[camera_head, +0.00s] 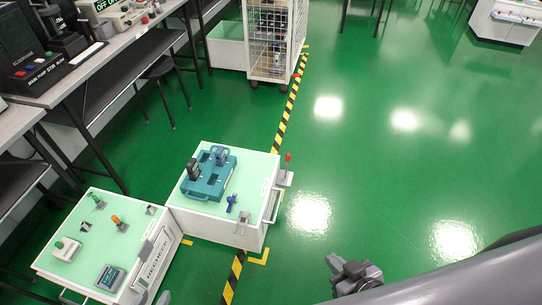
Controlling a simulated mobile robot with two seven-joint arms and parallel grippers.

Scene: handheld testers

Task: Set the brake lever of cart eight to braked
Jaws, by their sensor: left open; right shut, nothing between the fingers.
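A white cart with a pale green top (188,205) stands in the middle left. A red-tipped lever (288,160) stands roughly upright on a small plate at its right side, near a white handle. I cannot read a cart number, so I cannot tell which cart is cart eight. My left gripper (152,297) barely shows at the bottom edge, by the nearer cart, with its fingers apart. My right gripper (350,272) is shut and empty over the floor, right of and nearer than the lever. Neither gripper touches the lever.
A teal case (208,188) and a blue handheld tool (232,203) lie on the middle cart. A second cart (80,245) with testers abuts it at left. A wire cage trolley (270,45) stands behind. Benches line the left. The green floor at right is free.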

